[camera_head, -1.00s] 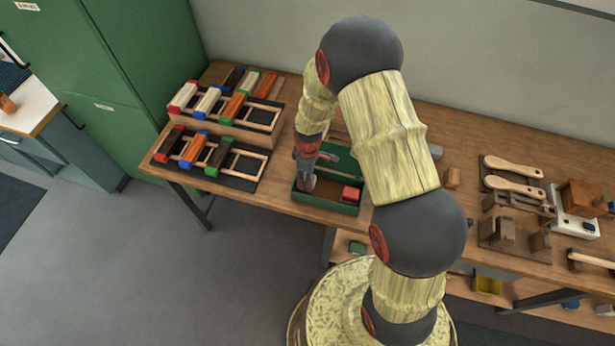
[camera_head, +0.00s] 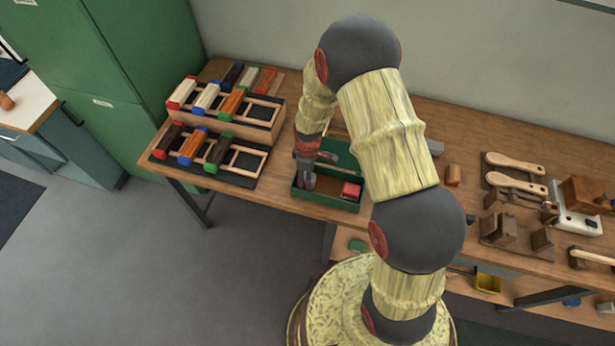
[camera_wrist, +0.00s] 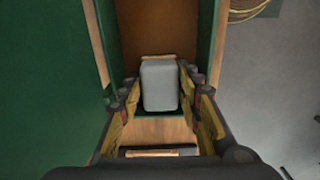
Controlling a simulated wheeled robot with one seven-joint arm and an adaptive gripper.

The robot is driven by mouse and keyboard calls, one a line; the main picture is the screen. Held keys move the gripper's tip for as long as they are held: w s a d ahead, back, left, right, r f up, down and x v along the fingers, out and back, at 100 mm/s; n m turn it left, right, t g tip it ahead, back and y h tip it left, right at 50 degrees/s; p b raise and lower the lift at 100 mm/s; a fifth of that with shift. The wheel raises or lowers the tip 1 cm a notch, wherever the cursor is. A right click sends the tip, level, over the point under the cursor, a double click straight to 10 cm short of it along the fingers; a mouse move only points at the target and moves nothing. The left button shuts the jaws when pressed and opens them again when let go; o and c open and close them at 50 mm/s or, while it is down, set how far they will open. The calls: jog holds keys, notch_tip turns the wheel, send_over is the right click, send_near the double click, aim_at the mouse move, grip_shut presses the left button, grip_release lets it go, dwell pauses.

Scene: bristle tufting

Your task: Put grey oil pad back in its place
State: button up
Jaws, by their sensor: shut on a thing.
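The grey oil pad (camera_wrist: 160,85) shows in the wrist view as a small rounded grey block between my fingertips. My gripper (camera_wrist: 159,95) is shut on it, with one finger on each side. In the head view my gripper (camera_head: 306,181) points down into the left part of the open green box (camera_head: 328,202). The pad is over or inside this box; whether it touches the floor is unclear. A red pad (camera_head: 351,191) sits at the box's right end.
Two stepped racks of coloured brush blocks (camera_head: 228,120) stand left of the box on the wooden bench (camera_head: 285,194). Wooden brushes (camera_head: 515,163) and tools lie at the right. The box's raised green lid (camera_head: 340,152) is close behind my gripper.

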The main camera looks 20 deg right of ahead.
jog(key=shift+f+b, duration=0.35)
jog(key=shift+f, duration=0.15)
jog(key=o, duration=1.2)
jog(key=shift+o, duration=0.2)
jog(key=shift+o, duration=1.3)
jog(key=shift+o, duration=0.2)
jog(key=shift+r+p, duration=2.85)
jog(key=shift+r, duration=1.7)
